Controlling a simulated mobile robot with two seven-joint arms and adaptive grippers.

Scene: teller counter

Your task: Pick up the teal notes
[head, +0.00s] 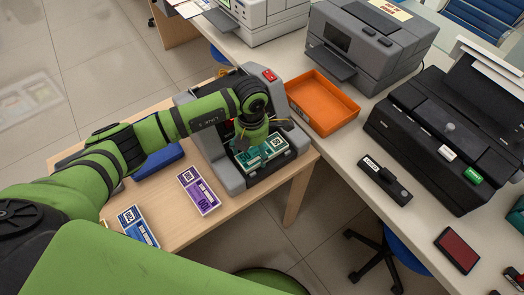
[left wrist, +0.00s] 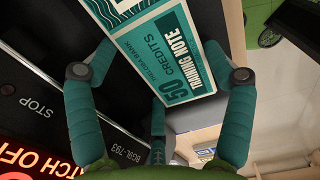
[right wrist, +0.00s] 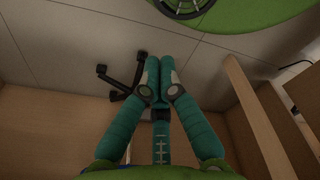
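The teal notes (head: 262,151) lie at the front of the grey machine. In the left wrist view the teal notes (left wrist: 165,55) show a printed training-note face and lie at a slant between my fingers. My left gripper (left wrist: 160,47) has its fingers spread wide, one on either side of the notes. Its fingertips are close to the note edges; whether they touch is not clear. In the head view my left gripper (head: 262,143) comes down from above and hides part of the notes. My right gripper (right wrist: 160,60) is shut and empty, pointing at the floor.
The grey machine (head: 235,178) stands on a wooden table (head: 165,212). Purple notes (head: 198,190) and blue notes (head: 138,225) lie beside it. An orange tray (head: 345,112), a black scanner device (head: 385,180) and printers (head: 440,140) occupy the counter at right.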

